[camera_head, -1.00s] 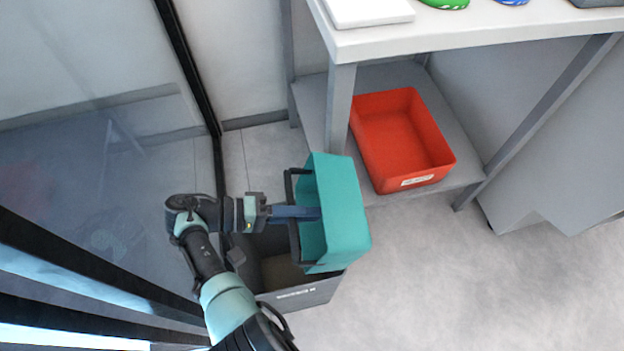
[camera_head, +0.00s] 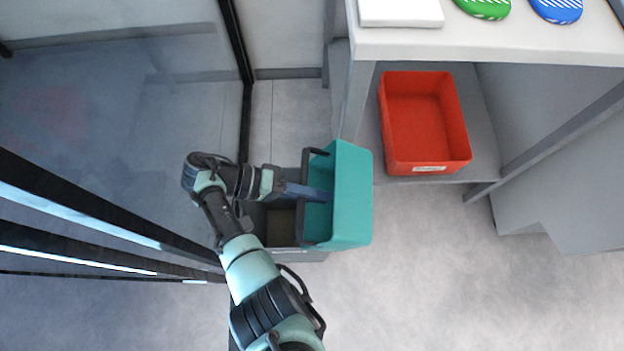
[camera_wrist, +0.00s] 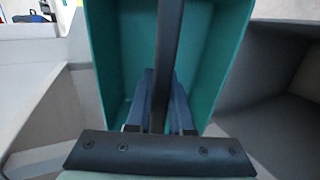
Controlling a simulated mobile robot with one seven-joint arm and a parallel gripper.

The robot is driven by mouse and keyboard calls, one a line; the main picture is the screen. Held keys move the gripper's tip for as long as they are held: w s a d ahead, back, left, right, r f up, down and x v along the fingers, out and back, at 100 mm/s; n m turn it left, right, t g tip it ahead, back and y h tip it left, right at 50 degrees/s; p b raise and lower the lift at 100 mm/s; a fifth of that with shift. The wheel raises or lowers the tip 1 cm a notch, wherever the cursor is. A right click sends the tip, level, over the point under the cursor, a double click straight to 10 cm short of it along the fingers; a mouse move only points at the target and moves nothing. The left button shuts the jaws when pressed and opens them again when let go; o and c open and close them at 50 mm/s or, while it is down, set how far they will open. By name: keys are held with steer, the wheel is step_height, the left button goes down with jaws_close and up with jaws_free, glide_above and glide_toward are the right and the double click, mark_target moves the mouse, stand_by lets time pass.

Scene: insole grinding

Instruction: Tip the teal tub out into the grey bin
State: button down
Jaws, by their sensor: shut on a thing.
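The teal tub (camera_head: 353,200) is tilted onto its side above the grey bin (camera_head: 283,256), with its open side facing left toward my arm. My gripper (camera_head: 318,193) reaches into the tub's open side and is shut on its dark handle (camera_head: 316,240). The tub covers the right part of the bin. The bin stands on the floor, and its visible inside looks dark and brownish. In the wrist view, the teal tub (camera_wrist: 112,60) fills the middle, its visible interior looks empty, and the blue-grey fingers close around the dark handle bar. The bin's grey wall (camera_wrist: 265,120) shows at the right.
A red tub (camera_head: 428,140) sits on the low shelf under a white table (camera_head: 480,42). A green insole (camera_head: 484,7) and a blue insole (camera_head: 556,9) lie on the table. A glass panel (camera_head: 110,110) stands at the left. The floor at the lower right is clear.

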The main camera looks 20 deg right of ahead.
mark_target(341, 195)
steer(key=shift+s+d+r+t+y, duration=0.2)
steer(key=shift+d+r+t+y, duration=0.25)
steer(key=shift+y, duration=0.35)
steer(key=d+t+y+p, duration=0.1)
steer(key=y+p, duration=0.1)
steer(key=p, duration=0.1)
steer(key=s+d+r+t+y+p, duration=0.1)
steer(key=y+p, duration=0.2)
steer(key=p, duration=0.1)
steer(key=d+t+y+p, duration=0.1)
steer(key=y+p, duration=0.2)
steer(key=p, duration=0.1)
steer(key=shift+s+d+r, duration=0.15)
steer(key=shift+d+r, duration=0.05)
steer(key=shift+d, duration=0.05)
steer(key=shift+d+f+t+y+p, duration=0.1)
steer(key=shift+f+t+y+p, duration=0.15)
steer(key=shift+y+p, duration=0.35)
steer(key=shift+f+t+y+p, duration=0.15)
steer(key=shift+t+y+p, duration=0.1)
steer(key=shift+y, duration=0.55)
steer(key=w+a+r+n+p, duration=0.2)
steer(key=a+r+p, duration=0.3)
steer(key=r, duration=0.7)
steer(key=w+a+r+n+p, duration=0.1)
steer(key=a+r+p, duration=0.5)
steer(key=r, duration=0.7)
steer(key=shift+w+a+r+n, duration=0.25)
steer(key=shift+w+a+n, duration=0.15)
steer(key=shift+a+n, duration=0.3)
